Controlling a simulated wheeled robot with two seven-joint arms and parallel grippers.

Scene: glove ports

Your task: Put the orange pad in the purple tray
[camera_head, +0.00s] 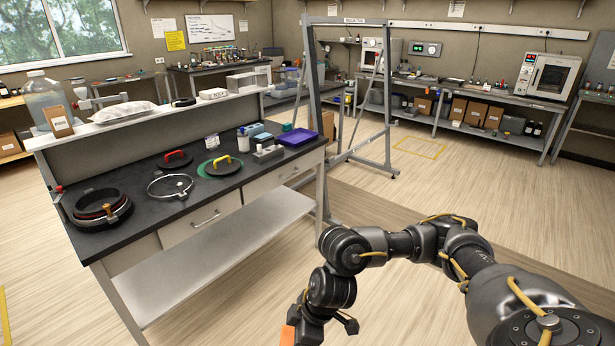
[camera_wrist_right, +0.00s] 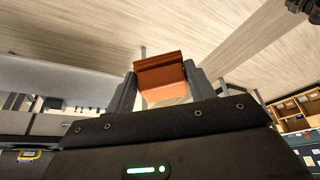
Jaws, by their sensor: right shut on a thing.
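The orange pad (camera_wrist_right: 160,76) is between the two fingers of my right gripper (camera_wrist_right: 165,90), which is shut on it. In the head view only a small part of the pad (camera_head: 287,335) shows at the bottom edge, beside my right wrist; the rest is cut off. The gripper holds the pad in front of the bench, over the floor, apart from the bench. The purple tray (camera_head: 297,137) lies flat at the right far end of the dark bench top and looks empty. My left gripper is not in view.
The dark bench (camera_head: 150,225) holds a round black port ring (camera_head: 97,208), a clamp ring (camera_head: 170,186), a lid with a yellow handle (camera_head: 221,166), a lid with a red handle (camera_head: 175,159) and small blocks near the tray. A grey metal frame (camera_head: 318,110) stands just beyond the tray.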

